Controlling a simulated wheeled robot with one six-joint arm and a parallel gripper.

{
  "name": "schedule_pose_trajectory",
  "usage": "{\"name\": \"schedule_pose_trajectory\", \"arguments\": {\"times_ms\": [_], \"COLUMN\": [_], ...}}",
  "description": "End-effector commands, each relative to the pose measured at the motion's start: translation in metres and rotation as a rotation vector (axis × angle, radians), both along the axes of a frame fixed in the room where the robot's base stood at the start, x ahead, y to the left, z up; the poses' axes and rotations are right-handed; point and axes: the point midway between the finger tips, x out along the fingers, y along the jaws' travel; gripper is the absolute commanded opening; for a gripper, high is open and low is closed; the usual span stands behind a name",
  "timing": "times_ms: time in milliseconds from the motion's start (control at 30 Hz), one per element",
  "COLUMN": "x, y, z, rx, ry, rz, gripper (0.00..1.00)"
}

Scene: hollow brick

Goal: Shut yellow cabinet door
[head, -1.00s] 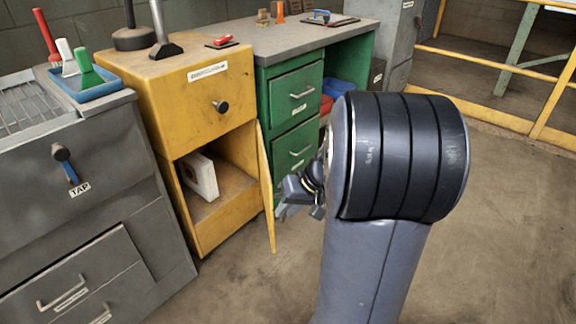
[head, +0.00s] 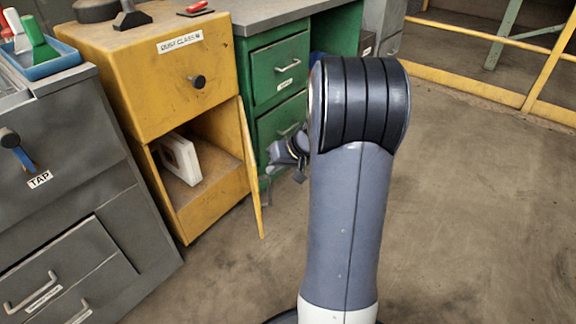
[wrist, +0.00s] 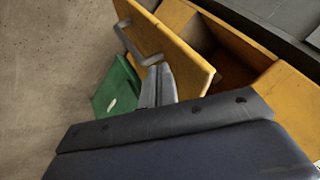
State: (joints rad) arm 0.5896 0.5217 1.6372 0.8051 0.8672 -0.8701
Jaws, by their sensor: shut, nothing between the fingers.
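The yellow cabinet (head: 212,207) has its lower compartment open. Its yellow door (head: 250,165) hangs out from the right side and shows nearly edge-on in the head view. In the wrist view the door (wrist: 178,45) shows its outer face with a grey bar handle (wrist: 136,45), and the open compartment (wrist: 228,68) lies beyond it. My gripper (head: 277,162) is just right of the door, on its outer side. In the wrist view my gripper (wrist: 160,72) is shut and empty, close to the door near the handle. I cannot tell whether it touches.
A white box-like object (head: 180,160) lies inside the compartment, behind the opening. A green drawer unit (head: 279,75) stands right of the cabinet, close behind my gripper. A grey cabinet (head: 75,170) stands at the left. The floor at the right is clear.

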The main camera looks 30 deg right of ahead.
Motion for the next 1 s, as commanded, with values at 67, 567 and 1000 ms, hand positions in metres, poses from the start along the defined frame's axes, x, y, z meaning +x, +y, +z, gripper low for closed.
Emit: {"name": "schedule_pose_trajectory", "arguments": {"times_ms": [67, 567, 1000], "x": [0.003, 0.006, 0.016], "y": [0.01, 0.021, 0.057], "z": [-0.001, 0.001, 0.002], "rx": [-0.001, 0.0, 0.0], "ry": [-0.001, 0.002, 0.0], "rz": [0.004, -0.001, -0.109], "gripper": [0.0, 0.0, 0.0]}}
